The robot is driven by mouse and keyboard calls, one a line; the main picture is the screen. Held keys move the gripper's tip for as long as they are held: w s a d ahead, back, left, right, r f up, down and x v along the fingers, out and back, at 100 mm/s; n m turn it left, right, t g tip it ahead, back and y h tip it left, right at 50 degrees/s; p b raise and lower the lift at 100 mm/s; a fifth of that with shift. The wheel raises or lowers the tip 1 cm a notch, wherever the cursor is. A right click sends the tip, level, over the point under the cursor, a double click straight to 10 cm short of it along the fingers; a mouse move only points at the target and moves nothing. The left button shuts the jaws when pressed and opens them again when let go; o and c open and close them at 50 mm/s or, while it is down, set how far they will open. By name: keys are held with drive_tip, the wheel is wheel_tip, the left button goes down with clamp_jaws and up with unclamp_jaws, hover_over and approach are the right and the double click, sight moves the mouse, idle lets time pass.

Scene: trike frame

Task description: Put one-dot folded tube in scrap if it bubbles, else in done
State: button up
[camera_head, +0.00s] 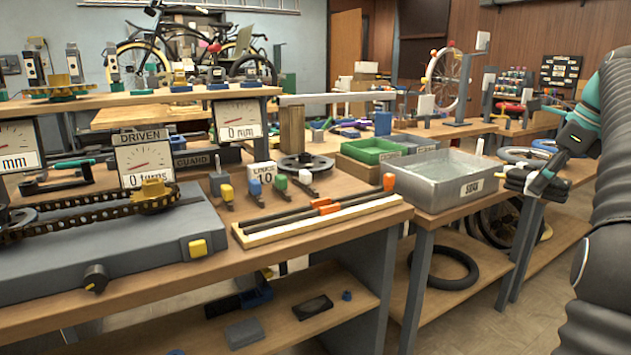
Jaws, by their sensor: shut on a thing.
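My gripper (541,186) is at the right, just right of the grey metal water tank (415,190). It is shut on a black folded tube (520,177), held near the tank's right end, apart from the water. The dot mark on the tube is too small to see. The tank has a label (472,187) that seems to read "SOAK", and its water surface (447,168) looks calm. Behind it stand a green tray (371,158) and a grey tray (408,139). I cannot read which of these trays, if any, is scrap or done.
A black tyre (443,283) lies on the shelf below. The front bench holds a chain rig with a grey base (120,260) and a rack of rods (320,217) left of the tank.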

drive_tip(key=shift+w+d+f+n+g, duration=0.35)
drive_tip(key=shift+d+f+n, duration=0.25)
drive_tip(key=shift+n, duration=0.4)
drive_tip(key=w+d+f+n+g+y, duration=0.1)
drive_tip(key=w+f+n+g, duration=0.1)
drive_tip(key=f+n, duration=0.35)
drive_tip(key=w+d+f+n+g, duration=0.1)
drive_tip(key=w+f+n, duration=0.15)
drive_tip(key=f, duration=0.55)
drive_tip(key=a+f+n+g, duration=0.1)
drive_tip(key=a+f+n, duration=0.15)
drive_tip(key=f, duration=0.25)
drive_tip(key=w+a+f+n+g, duration=0.1)
drive_tip(key=a+f+n, duration=0.15)
drive_tip(key=f, duration=0.25)
drive_tip(key=a+f+n+g, duration=0.1)
drive_tip(key=a+f+n, duration=0.15)
drive_tip(key=f, duration=0.35)
drive_tip(key=s+a+f+n+h, duration=0.2)
drive_tip(key=s+a+f+n, duration=0.2)
drive_tip(key=a+f, duration=0.8)
drive_tip(key=s+a+f+n+g+h, duration=0.1)
drive_tip(key=s+a+f+n, duration=0.3)
drive_tip(key=a+f, duration=0.7)
drive_tip(key=shift+s+a+f+n+h, duration=0.35)
drive_tip(key=shift+f+n+h, duration=0.3)
drive_tip(key=shift+n, duration=0.3)
